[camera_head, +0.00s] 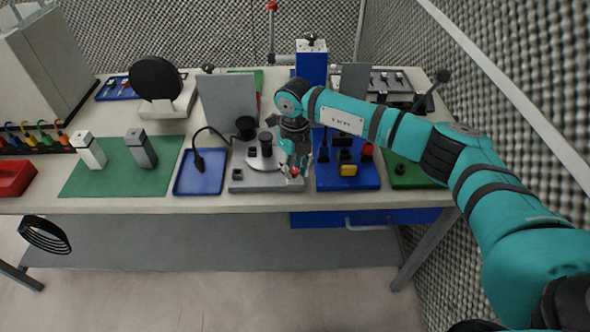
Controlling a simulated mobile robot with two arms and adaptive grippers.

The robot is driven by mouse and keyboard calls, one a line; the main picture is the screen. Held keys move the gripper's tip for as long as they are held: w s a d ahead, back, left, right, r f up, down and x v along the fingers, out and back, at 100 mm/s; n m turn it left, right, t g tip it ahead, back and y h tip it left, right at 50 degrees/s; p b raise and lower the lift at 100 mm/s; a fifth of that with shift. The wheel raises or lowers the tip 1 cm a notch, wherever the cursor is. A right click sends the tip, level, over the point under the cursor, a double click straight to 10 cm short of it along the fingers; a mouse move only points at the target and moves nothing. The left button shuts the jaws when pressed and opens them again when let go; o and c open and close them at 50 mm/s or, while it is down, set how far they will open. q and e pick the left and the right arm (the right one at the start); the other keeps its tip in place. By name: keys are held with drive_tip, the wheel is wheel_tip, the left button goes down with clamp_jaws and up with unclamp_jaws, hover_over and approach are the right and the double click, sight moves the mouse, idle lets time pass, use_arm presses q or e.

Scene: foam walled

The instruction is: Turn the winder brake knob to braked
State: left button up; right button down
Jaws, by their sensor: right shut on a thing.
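The winder is a grey base plate (250,183) near the front edge of the table, with black spool-like parts (266,146) and an upright grey panel behind it. My right gripper (294,170) points down at the front right corner of this plate. It is shut on a small knob (294,172) there, of which only a little red shows between the fingers. The fingers hide most of the knob, so its setting cannot be read. My left gripper is not in the view.
A blue plate with a yellow block (348,170) stands close right of the gripper. A blue tray (200,184) with a black plug lies left of the winder. A green mat (120,182) carries two blocks. A blue column (311,66) stands behind.

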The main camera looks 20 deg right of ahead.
sight(294, 170)
drive_tip(key=m+b, duration=0.1)
drive_tip(key=m, duration=0.4)
drive_tip(key=shift+m, duration=0.3)
drive_tip(key=m, duration=0.5)
drive_tip(key=shift+w+m, duration=0.1)
drive_tip(key=shift+m, duration=0.2)
drive_tip(key=shift+r, duration=0.1)
drive_tip(key=c, duration=1.1)
unclamp_jaws()
drive_tip(key=shift+b, duration=0.3)
wheel_tip(294, 170, up, 12)
drive_tip(key=shift+f, duration=0.1)
drive_tip(key=shift+a, duration=0.15)
